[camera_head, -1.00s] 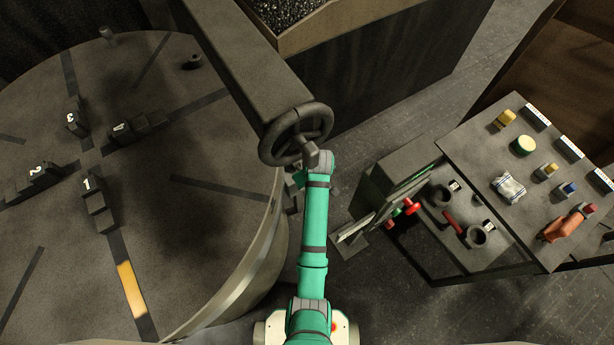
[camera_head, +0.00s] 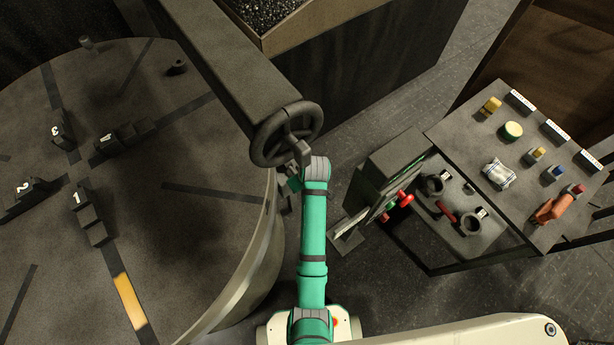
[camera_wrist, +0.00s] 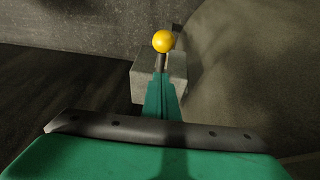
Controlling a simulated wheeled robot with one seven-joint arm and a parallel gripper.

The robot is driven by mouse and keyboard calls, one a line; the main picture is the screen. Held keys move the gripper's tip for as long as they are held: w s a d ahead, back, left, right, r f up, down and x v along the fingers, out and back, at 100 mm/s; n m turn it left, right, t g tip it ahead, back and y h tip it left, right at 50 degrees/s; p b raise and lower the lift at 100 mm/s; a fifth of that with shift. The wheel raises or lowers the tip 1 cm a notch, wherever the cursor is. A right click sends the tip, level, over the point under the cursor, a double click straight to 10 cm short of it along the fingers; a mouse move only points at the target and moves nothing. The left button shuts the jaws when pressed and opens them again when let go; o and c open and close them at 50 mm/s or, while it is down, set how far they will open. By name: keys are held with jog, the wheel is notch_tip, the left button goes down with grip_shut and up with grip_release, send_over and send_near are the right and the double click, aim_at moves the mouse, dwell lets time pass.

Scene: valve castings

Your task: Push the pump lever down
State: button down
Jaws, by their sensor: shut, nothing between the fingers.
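In the wrist view a yellow ball knob (camera_wrist: 163,41) tops a short dark stem, which I take as the pump lever. A grey block (camera_wrist: 177,88) is below and around it. My gripper (camera_wrist: 160,78) is shut and empty, its green fingers pointing at the stem just below the knob in the picture. I cannot tell whether the fingertips touch the lever. In the head view only a bit of green at the arm's end (camera_head: 294,184) shows, beside the round table's edge; the knob is hidden there.
A dark handwheel (camera_head: 287,133) on a thick beam (camera_head: 225,70) is close above my arm's end. The large round table (camera_head: 190,225) with numbered blocks lies left. A cabinet with red knobs (camera_head: 404,198) and a bench (camera_head: 455,125) with small items stand right. Floor shows between.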

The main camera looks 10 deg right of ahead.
jog(key=s+v, duration=0.1)
jog(key=v, duration=1)
jog(key=shift+f, duration=0.15)
jog(key=shift+f, duration=0.1)
